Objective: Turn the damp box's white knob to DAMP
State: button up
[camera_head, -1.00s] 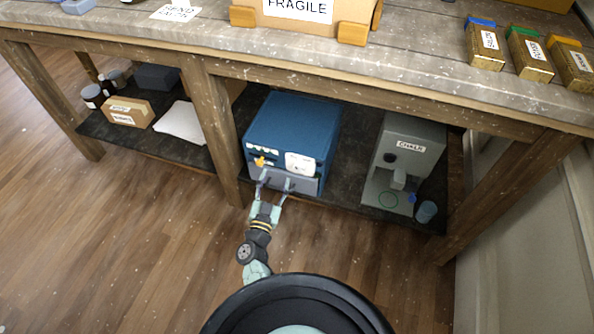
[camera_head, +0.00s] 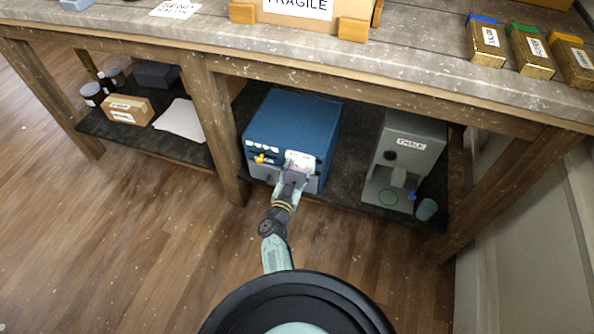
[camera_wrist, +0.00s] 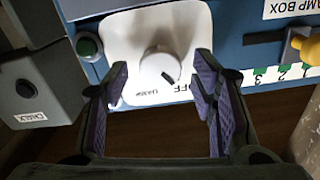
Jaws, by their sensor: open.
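The damp box (camera_head: 290,125) is a blue cabinet on the lower shelf. Its white knob (camera_wrist: 158,64) sits on a white plate (camera_wrist: 195,30) on the front. A dark mark on the knob points to the lower right in the wrist view, toward lettering that reads like OFF. Other lettering left of it is partly legible. My gripper (camera_wrist: 161,76) is open, with one finger to each side of the knob in that view; I see no contact and cannot tell the remaining depth. In the head view my gripper (camera_head: 291,176) is at the box's front and hides the knob.
A grey chalk machine (camera_head: 405,150) with a cup (camera_head: 426,210) stands to the right. A table post (camera_head: 215,130) is left of the box, and the tabletop edge overhangs it.

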jog(key=shift+c, duration=0.4)
jog(key=c, duration=1.1)
jog(key=shift+o, duration=0.2)
jog(key=shift+m, duration=0.3)
jog(key=m, duration=0.2)
jog(key=shift+m+b, duration=0.35)
jog(key=shift+m, duration=0.05)
jog(key=m+b, duration=0.1)
jog(key=m, duration=0.2)
jog(key=shift+d+f+m, duration=0.1)
jog(key=shift+m, duration=0.3)
jog(key=m+b, duration=0.1)
jog(key=m, duration=0.3)
jog(key=shift+m+b, duration=0.55)
jog(key=shift+m, duration=0.85)
